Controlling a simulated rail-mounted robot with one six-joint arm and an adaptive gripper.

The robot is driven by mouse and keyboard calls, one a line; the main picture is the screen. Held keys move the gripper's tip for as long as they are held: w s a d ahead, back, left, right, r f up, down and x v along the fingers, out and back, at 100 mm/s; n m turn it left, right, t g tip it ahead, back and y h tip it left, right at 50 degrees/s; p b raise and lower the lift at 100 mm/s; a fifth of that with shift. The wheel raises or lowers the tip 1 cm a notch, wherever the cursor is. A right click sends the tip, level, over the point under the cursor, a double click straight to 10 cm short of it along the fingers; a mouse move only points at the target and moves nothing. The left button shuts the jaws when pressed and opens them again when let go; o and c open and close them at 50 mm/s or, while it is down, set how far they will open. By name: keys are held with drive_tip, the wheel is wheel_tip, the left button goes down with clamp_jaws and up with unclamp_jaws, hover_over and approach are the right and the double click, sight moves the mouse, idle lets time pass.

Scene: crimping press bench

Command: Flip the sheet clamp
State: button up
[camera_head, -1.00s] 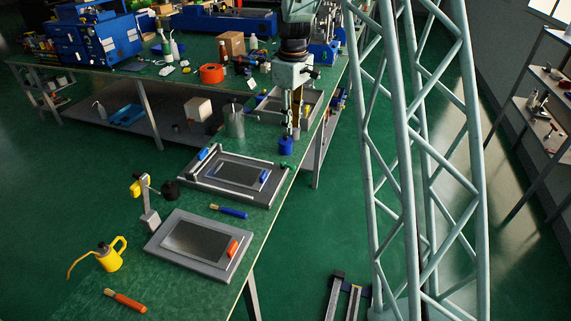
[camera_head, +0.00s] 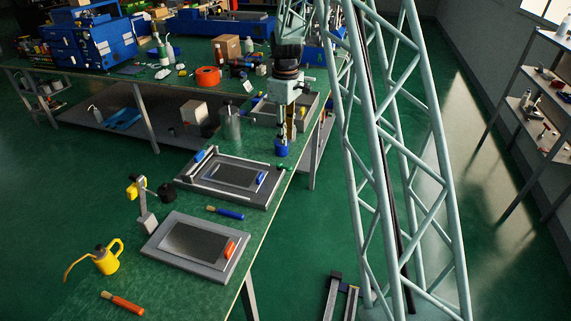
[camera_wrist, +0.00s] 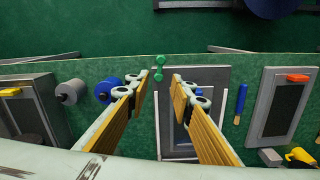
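No part is plainly readable as the sheet clamp. A grey framed fixture (camera_head: 262,197) with a dark plate and a blue grip (camera_head: 261,178) lies on the green bench; it also shows in the wrist view (camera_wrist: 213,73), partly behind my fingers. A small green double-knobbed piece (camera_wrist: 159,67) sits at the fixture's far left edge in the wrist view, just beyond the gap between my fingertips. My gripper (camera_wrist: 160,84) is open and empty, with its two yellow-padded fingers apart. In the head view it hangs near the fixture's back right corner.
A blue spool (camera_wrist: 107,92) and a grey one (camera_wrist: 70,92) stand left of my fingers. A blue-handled brush (camera_head: 225,212) lies before the fixture. A second plate with an orange grip (camera_head: 230,249), a stand (camera_head: 147,222) and a yellow oilcan (camera_head: 106,262) are nearer.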

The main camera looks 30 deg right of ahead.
sight(286, 167)
drive_tip(key=shift+f+b, duration=1.05)
drive_tip(key=shift+f, duration=5.8)
clamp_jaws()
